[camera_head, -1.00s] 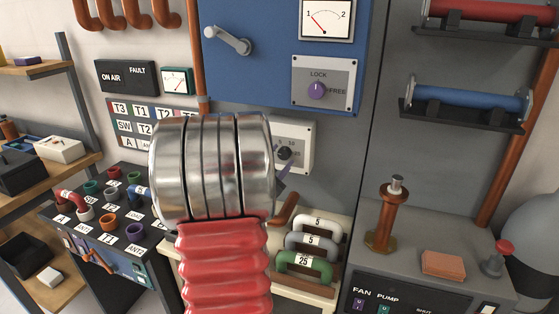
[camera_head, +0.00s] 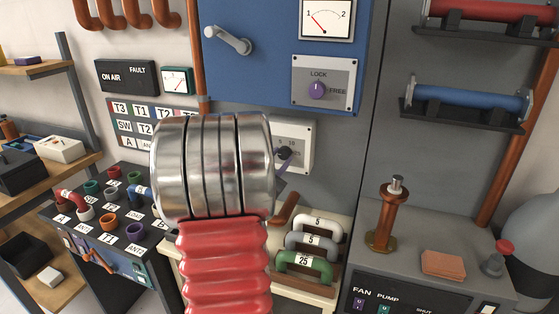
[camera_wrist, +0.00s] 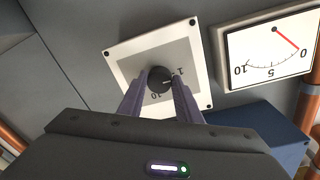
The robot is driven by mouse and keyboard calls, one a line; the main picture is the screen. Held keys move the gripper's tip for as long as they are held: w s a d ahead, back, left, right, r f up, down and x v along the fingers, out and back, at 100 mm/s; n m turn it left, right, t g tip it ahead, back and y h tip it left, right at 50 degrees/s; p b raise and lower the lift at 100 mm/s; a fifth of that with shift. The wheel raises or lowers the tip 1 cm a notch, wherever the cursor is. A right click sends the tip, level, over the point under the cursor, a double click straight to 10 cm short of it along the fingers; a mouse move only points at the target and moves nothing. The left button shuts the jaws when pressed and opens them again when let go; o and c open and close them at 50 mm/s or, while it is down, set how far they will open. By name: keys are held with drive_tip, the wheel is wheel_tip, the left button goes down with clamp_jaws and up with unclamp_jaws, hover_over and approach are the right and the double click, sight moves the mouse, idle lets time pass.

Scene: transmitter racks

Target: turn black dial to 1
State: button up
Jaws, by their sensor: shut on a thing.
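The black dial (camera_wrist: 160,79) is a small round knob on a white plate with a grey face (camera_wrist: 190,47). In the wrist view a "1" stands to its right and a "10" below it. A small pale mark on the dial's right side points roughly toward the "1". My gripper (camera_wrist: 159,86) is shut on the dial, one purple finger on each side. In the head view the black dial (camera_head: 284,154) is partly hidden by a finger, and my arm covers the left part of its plate (camera_head: 304,145).
A purple LOCK/FREE knob (camera_head: 317,90) sits above the dial's plate, on the blue panel (camera_head: 270,60). Several numbered handles (camera_head: 304,262) stand below. In the wrist view a needle meter (camera_wrist: 268,52) is beside the plate.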

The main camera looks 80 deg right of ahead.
drive_tip(key=shift+n, duration=0.3)
drive_tip(key=o, duration=1)
drive_tip(key=shift+o, duration=0.2)
drive_tip(key=w+a, duration=0.2)
drive_tip(key=a, duration=1.1)
drive_tip(key=shift+w+a+f, duration=0.15)
drive_tip(key=shift+a+f, duration=0.05)
drive_tip(key=shift+a, duration=0.15)
